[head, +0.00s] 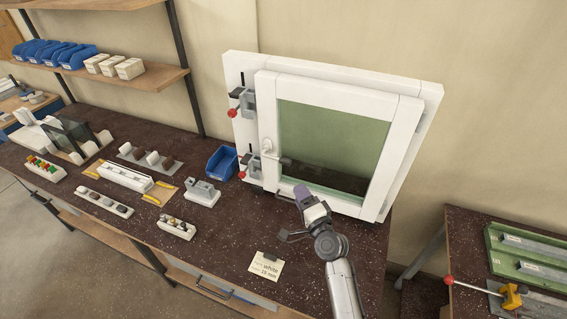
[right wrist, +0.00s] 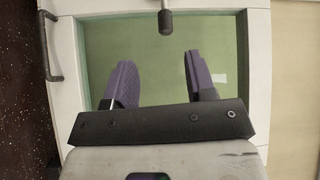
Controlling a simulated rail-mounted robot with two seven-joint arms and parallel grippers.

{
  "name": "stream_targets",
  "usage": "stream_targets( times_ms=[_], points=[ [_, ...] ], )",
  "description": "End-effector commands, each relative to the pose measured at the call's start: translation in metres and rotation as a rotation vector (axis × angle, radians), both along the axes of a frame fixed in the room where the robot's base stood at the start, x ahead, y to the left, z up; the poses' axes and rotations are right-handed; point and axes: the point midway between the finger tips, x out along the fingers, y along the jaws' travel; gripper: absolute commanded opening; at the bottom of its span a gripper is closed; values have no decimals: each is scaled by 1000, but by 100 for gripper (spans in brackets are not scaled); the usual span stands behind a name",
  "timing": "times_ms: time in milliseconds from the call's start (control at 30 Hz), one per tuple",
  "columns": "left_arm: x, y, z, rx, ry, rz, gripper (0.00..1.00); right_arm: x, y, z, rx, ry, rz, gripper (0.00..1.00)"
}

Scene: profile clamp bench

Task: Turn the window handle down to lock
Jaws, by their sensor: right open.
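The window (head: 335,140) stands upright on the bench, a white frame around a green pane. Its handle (head: 268,150) is on the left side of the sash, with a white base and a dark-tipped lever pointing right, about level, over the pane. In the right wrist view the lever's dark tip (right wrist: 166,21) shows at the top edge; the base is out of that picture. My right gripper (head: 302,194) is in front of the lower pane, below the lever and apart from it. Its purple fingers (right wrist: 157,80) are spread and empty. My left gripper is not in view.
Clamps with red knobs (head: 232,113) hold the frame's left side. A dark bar handle (right wrist: 49,46) is on the lower frame. The bench front right of the card is clear.

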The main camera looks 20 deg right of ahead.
Motion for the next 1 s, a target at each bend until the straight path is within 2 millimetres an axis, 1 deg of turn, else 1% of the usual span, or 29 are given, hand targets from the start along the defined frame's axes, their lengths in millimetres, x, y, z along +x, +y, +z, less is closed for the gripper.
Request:
stream_targets(
  times_ms=[67,167,267,367,700,800,1000],
  points=[
    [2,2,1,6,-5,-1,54,0,-5,4,41,-24,-28,51],
    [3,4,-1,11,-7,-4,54,4,-6,5,73,-28,-31,51],
    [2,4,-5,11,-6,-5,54,13,-6,5,81,-28,-30,51],
    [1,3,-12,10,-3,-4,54,28,-6,7,80,-29,-29,51],
    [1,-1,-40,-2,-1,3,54,90,-4,12,77,-27,-27,51],
    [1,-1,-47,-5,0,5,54,105,-4,15,76,-28,-27,51],
    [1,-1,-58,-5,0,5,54,125,-4,17,76,-26,-29,51]
  ],
)
